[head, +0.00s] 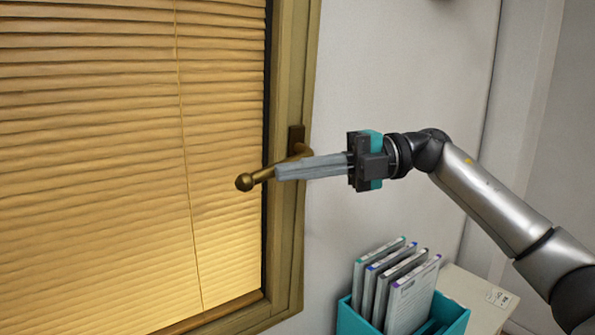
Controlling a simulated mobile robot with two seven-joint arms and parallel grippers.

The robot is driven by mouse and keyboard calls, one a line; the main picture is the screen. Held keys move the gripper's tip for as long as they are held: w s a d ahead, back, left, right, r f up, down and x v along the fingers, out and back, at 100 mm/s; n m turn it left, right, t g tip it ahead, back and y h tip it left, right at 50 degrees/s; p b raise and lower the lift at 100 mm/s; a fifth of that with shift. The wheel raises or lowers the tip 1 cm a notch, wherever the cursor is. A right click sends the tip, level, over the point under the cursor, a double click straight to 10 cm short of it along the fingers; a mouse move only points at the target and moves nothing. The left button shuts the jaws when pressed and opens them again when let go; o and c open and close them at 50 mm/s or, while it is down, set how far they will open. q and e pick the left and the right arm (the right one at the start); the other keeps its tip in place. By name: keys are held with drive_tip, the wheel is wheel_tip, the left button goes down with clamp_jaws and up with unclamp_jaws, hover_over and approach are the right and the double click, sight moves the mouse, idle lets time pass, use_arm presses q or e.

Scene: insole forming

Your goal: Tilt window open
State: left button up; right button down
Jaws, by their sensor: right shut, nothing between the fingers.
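A window with a brown-gold frame (285,225) and a lowered tan blind (100,150) fills the left of the head view. Its brass handle (245,182) has a round knob and points left, roughly level, from a plate on the right side of the frame. My right gripper (278,172) comes in from the right with its grey fingers shut and nothing between them. The fingertips overlap the handle's bar in the picture; I cannot tell whether they touch it. The window sash looks closed against its frame. My left gripper is not in view.
A teal box (355,322) holding several upright folders (412,298) stands below my right arm. A pale surface (478,292) with a small label lies beside it. The white wall (400,60) above and right of the window is bare.

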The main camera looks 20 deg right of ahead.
drive_tip(key=shift+w+a+r+t, duration=0.15)
drive_tip(key=shift+w+t, duration=0.15)
drive_tip(key=shift+w, duration=0.15)
drive_tip(key=c, duration=1.3)
unclamp_jaws()
drive_tip(key=shift+w, duration=0.25)
drive_tip(key=o, duration=0.5)
drive_tip(key=shift+s, duration=0.15)
drive_tip(key=shift+o, duration=0.2)
drive_tip(key=d+b, duration=0.1)
drive_tip(key=d, duration=1.4)
drive_tip(key=shift+s+r, duration=0.45)
drive_tip(key=shift+w+f, duration=0.1)
